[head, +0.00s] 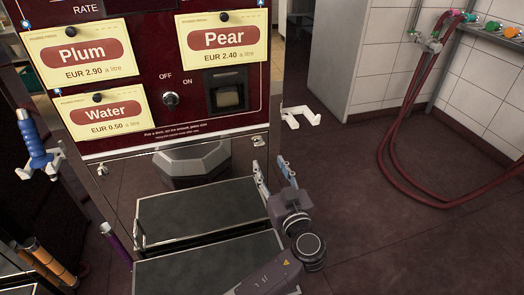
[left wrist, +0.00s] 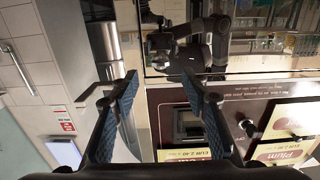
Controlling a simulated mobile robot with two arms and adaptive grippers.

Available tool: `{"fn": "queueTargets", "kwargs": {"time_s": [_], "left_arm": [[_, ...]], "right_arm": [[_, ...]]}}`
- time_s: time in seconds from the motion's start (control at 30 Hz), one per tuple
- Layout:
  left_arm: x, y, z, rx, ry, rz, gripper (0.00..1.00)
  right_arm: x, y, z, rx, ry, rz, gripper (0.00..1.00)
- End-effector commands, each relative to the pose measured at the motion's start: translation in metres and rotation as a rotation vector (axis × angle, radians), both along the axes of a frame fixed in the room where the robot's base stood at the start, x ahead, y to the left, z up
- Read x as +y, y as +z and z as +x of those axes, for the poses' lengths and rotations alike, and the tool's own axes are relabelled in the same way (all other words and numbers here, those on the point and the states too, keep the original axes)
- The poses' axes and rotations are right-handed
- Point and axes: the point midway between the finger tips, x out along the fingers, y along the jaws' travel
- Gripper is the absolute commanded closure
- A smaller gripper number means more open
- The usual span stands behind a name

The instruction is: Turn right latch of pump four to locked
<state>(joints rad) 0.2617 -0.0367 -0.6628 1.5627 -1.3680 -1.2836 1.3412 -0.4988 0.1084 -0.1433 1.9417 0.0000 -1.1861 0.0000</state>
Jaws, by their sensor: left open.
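The pump cabinet (head: 165,108) has a dark red front with price signs. I see no pump number that I can read. A small silver latch (head: 259,141) sits at the lower right corner of the red panel. A similar left latch (head: 102,169) sits at its lower left corner. How far the right latch is turned is too small to tell. My left gripper (head: 273,172) is open and empty, just below and right of the right latch, apart from it. Its spread blue-padded fingers (left wrist: 158,76) show in the left wrist view. My right gripper is not in view.
Grey steps (head: 195,213) stand in front of the cabinet. A white bracket (head: 300,117) sticks out right of it. A blue nozzle (head: 40,160) hangs at the left. Red hoses (head: 390,145) loop down at the right wall. The floor right of my arm is clear.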

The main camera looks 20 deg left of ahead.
Motion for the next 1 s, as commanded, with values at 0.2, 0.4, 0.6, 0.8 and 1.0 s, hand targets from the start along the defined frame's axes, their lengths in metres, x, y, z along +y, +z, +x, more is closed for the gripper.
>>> {"fn": "queueTargets", "kwargs": {"time_s": [0.2,0.4,0.6,0.8,1.0], "left_arm": [[0.016,0.002,0.024,-0.006,0.001,0.004,0.58],[0.034,0.001,0.049,-0.004,0.001,0.004,0.58],[0.042,0.001,0.062,-0.002,0.0,0.003,0.58],[0.043,0.0,0.063,-0.002,0.0,0.001,0.58],[0.043,0.0,0.063,-0.002,0.0,0.001,0.72]], "right_arm": [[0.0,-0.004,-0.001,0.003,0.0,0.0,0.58],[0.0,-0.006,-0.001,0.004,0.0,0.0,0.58],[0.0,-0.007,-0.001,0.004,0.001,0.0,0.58],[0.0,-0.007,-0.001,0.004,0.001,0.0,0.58],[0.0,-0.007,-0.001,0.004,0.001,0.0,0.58]]}}
